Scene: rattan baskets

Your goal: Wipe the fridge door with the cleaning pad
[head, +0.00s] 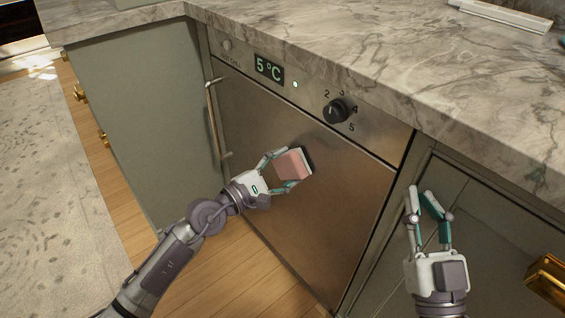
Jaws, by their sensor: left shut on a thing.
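The fridge door (255,170) is a brushed metal panel under the counter, with a vertical handle (214,120) on its left side. Above it are a 5 °C display (269,69) and a black dial (336,111). My left gripper (287,169) is shut on the cleaning pad (292,166), a pink block with a pale and dark layer on its far side.
A marble counter (330,50) overhangs the fridge. Grey-green cabinets (145,125) stand on both sides, with a brass handle (548,280) at the lower right. A white object (500,15) lies on the counter. The wooden floor (235,265) before the fridge looks clear.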

